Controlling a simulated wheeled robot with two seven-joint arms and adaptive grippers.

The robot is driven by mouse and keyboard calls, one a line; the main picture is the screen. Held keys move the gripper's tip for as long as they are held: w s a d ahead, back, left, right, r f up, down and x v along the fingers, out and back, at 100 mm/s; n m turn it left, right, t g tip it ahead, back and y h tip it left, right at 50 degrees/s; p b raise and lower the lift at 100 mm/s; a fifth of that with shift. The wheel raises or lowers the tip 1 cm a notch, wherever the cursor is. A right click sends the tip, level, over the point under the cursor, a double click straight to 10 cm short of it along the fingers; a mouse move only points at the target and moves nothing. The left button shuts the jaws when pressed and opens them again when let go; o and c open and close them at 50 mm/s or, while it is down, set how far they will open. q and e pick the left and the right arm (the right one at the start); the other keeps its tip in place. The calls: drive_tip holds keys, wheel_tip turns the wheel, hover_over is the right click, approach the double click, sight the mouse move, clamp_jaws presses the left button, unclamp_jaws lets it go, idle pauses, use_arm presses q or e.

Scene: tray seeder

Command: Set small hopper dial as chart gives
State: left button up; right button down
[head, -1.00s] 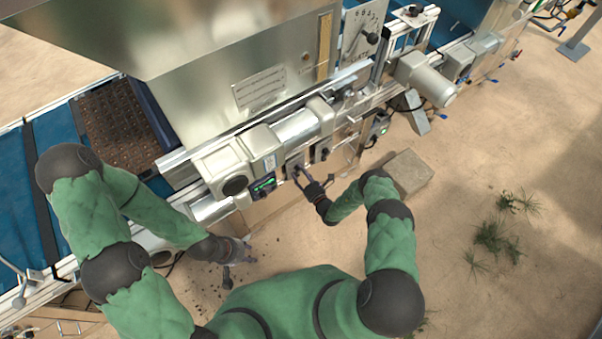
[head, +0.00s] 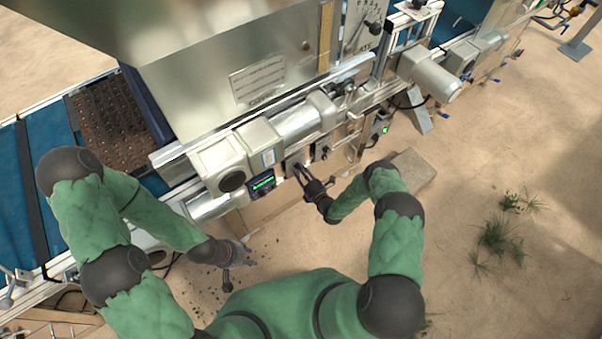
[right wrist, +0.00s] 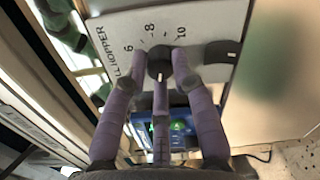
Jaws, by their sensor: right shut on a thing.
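The small hopper dial (right wrist: 160,63) is a dark round knob on a pale plate marked 6, 8 and 10, with "LL HOPPER" readable beside it in the right wrist view. My right gripper (right wrist: 161,70) is shut on this dial, its purple fingers around the knob. The fingers hide part of the scale, and I cannot tell the exact setting. In the head view my right gripper (head: 299,173) reaches the machine's front panel. My left gripper (head: 243,251) hangs low, away from the panel; its finger opening is unclear. A printed plate (head: 258,80) on the steel hopper is too small to read.
A second black knob (right wrist: 223,53) sits close to the right of the dial. A control box with a green display (head: 262,183) is left of my right gripper. A seed tray (head: 112,125) lies on the blue belt. Sandy floor at right is mostly open.

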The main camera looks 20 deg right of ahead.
drive_tip(key=c, duration=1)
unclamp_jaws()
drive_tip(key=shift+w, duration=0.1)
drive_tip(key=v, duration=1.2)
